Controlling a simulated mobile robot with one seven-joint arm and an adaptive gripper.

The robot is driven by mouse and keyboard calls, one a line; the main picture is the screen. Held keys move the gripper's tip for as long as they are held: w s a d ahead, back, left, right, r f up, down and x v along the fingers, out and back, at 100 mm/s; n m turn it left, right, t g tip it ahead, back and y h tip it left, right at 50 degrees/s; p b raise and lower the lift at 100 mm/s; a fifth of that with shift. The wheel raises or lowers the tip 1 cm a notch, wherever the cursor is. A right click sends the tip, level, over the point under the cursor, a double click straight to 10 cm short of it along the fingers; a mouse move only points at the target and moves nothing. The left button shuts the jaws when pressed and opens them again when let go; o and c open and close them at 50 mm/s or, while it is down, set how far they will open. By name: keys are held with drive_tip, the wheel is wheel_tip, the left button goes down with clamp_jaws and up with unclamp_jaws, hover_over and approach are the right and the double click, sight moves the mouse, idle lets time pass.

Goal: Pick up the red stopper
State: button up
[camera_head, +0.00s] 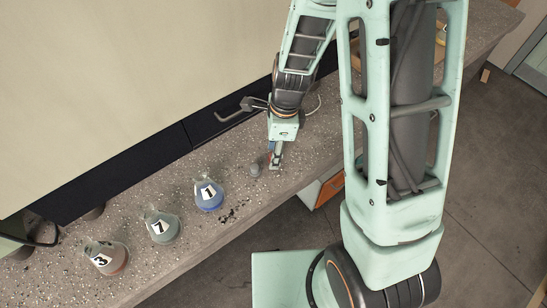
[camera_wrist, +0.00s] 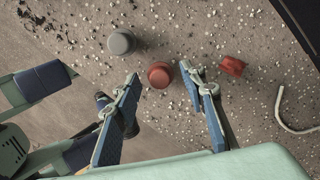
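In the wrist view, a round, dull red stopper (camera_wrist: 159,76) stands on the speckled bench between my open fingertips. My gripper (camera_wrist: 162,82) has one finger on each side of it, with gaps showing; I cannot tell how far above the bench the tips are. A brighter red, spool-shaped piece (camera_wrist: 232,66) lies on its side, outside the right finger. A grey stopper (camera_wrist: 121,43) stands up and left of the dull red one. In the head view, my gripper (camera_head: 275,163) is low over the bench beside the grey stopper (camera_head: 254,170), and largely hides the red pieces.
Flasks labelled 1 (camera_head: 209,196), 7 (camera_head: 162,228) and 3 (camera_head: 106,259) stand along the bench (camera_head: 185,180) to the left. Dark crumbs lie near flask 1. A pale curved hook or tube (camera_wrist: 292,118) lies at the right in the wrist view.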

drive_tip(key=shift+c, duration=0.2)
drive_tip(key=c, duration=0.8)
drive_tip(key=shift+c, duration=0.2)
drive_tip(key=shift+r, duration=0.2)
